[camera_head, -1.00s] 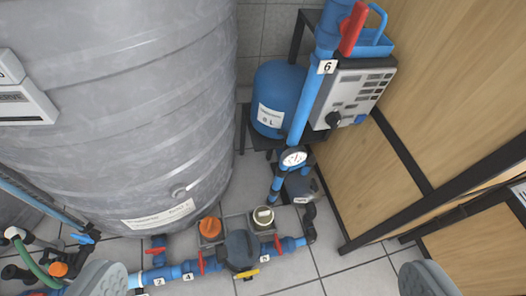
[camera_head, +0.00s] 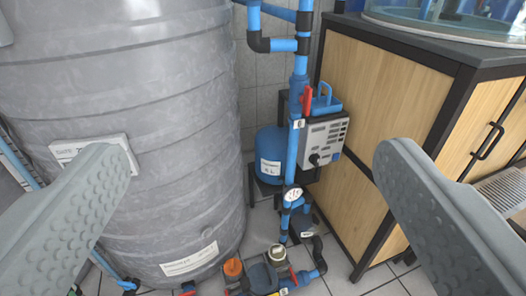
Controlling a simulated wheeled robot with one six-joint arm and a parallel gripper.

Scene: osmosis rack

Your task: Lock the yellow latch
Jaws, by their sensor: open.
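My gripper (camera_head: 250,162) is open and empty, with its two grey dimpled fingers far apart at the left and right of the view. The yellow latch cannot be made out clearly now. It sat on the low blue pipe just below the dark round pump body (camera_head: 263,278), which is now at the bottom edge of the view. That pump body lies low between and well beyond my fingers.
A large grey tank (camera_head: 165,100) fills the left. A blue upright pipe (camera_head: 293,150) with a red handle (camera_head: 307,99) stands behind, beside a blue vessel (camera_head: 270,143) and a grey control box (camera_head: 325,135). A wooden cabinet (camera_head: 390,90) bounds the right.

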